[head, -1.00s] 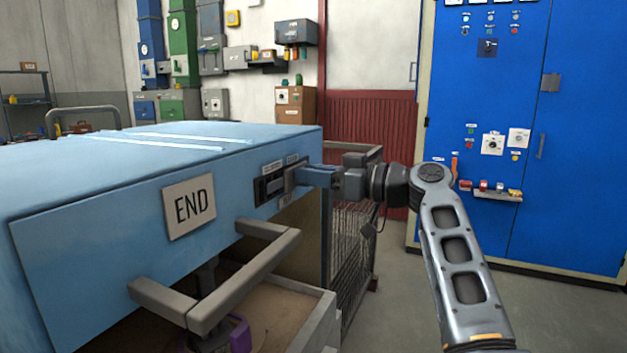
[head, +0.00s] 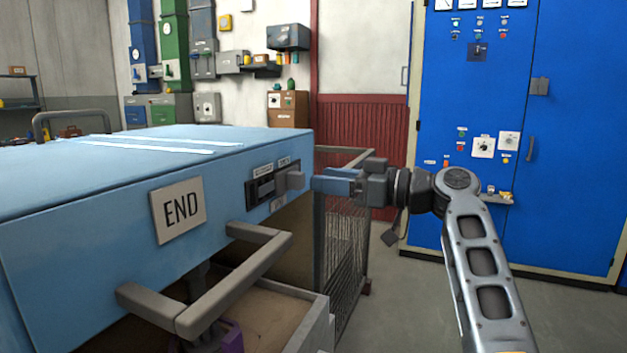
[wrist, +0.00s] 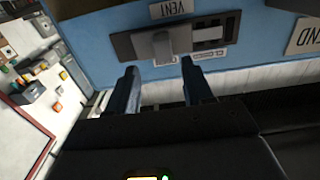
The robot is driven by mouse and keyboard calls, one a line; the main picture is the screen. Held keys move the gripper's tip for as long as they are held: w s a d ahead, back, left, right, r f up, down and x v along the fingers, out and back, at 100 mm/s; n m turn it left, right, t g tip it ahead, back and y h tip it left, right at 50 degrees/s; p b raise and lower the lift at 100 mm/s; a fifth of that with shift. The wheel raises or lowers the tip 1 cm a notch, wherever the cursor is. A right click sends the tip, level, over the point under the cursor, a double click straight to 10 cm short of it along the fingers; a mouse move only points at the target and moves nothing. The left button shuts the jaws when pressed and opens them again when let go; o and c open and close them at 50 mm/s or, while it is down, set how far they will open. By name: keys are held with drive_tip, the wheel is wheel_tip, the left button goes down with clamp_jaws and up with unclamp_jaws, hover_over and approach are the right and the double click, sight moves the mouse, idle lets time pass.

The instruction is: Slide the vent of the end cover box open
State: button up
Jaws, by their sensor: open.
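The light-blue end cover box (head: 90,255) bears a white END sign (head: 178,210). On the right part of its front face is the vent (head: 262,188), a dark recessed track with a grey sliding knob (head: 295,181). The knob sits toward the track's right end, and dark slots show left of it. In the wrist view, turned upside down, the knob (wrist: 163,46) is left and the slots are right. My gripper (head: 316,184) is open and empty, its fingertips just short of the knob and apart from it. In the wrist view the fingers (wrist: 160,70) point toward the knob from either side.
A grey handle (head: 215,285) juts out below the sign, over an open compartment (head: 285,310). A wire-mesh cage (head: 345,235) stands behind my gripper. A blue cabinet (head: 575,130) stands at the right. Floor between cage and cabinet is clear.

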drive_tip(key=shift+v, duration=1.5)
